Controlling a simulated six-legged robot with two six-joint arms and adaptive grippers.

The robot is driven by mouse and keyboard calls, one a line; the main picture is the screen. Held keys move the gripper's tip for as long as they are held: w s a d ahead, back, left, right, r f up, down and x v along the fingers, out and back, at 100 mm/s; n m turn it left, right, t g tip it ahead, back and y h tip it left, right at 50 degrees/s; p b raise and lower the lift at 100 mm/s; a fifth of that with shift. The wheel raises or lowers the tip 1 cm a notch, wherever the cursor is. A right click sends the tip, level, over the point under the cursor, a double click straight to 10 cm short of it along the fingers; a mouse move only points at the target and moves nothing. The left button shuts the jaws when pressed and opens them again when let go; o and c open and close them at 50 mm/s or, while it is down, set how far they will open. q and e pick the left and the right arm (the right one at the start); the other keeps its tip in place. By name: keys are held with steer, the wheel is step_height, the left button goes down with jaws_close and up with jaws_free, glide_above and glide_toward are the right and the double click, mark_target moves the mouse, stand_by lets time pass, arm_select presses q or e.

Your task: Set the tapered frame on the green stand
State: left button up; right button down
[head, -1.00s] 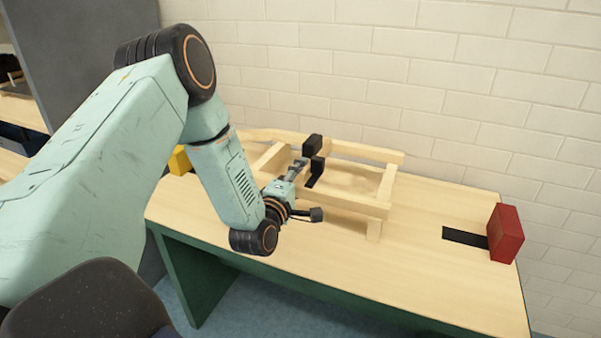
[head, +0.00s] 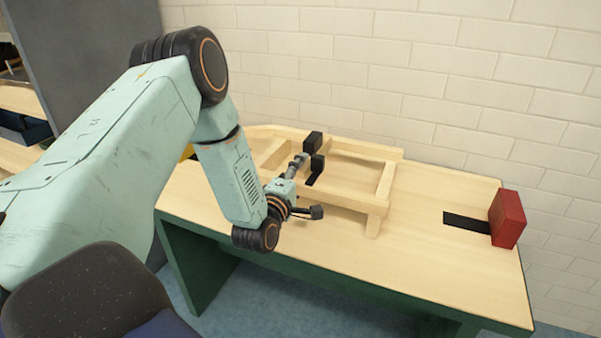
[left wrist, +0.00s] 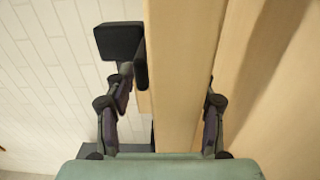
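The tapered wooden frame (head: 345,203) shows in the head view over the pale top of the green-sided stand (head: 190,265). Its narrower part is at the left, behind my arm. In the left wrist view that bar (left wrist: 185,60) runs between the fingers, and the right-hand pad is hidden. The gripper looks shut on it. My right gripper is not in view.
A red block (head: 508,219) stands at the right end of the top beside a black strip (head: 466,223). A yellow block (head: 187,152) shows partly behind my left arm. A brick wall (head: 480,80) stands behind. The top is clear around the black strip.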

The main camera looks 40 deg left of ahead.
arm_select(q)
steer(key=shift+o, duration=0.5)
steer(key=shift+r, duration=0.1)
steer(key=p+v, duration=0.3)
steer(key=v, duration=0.9)
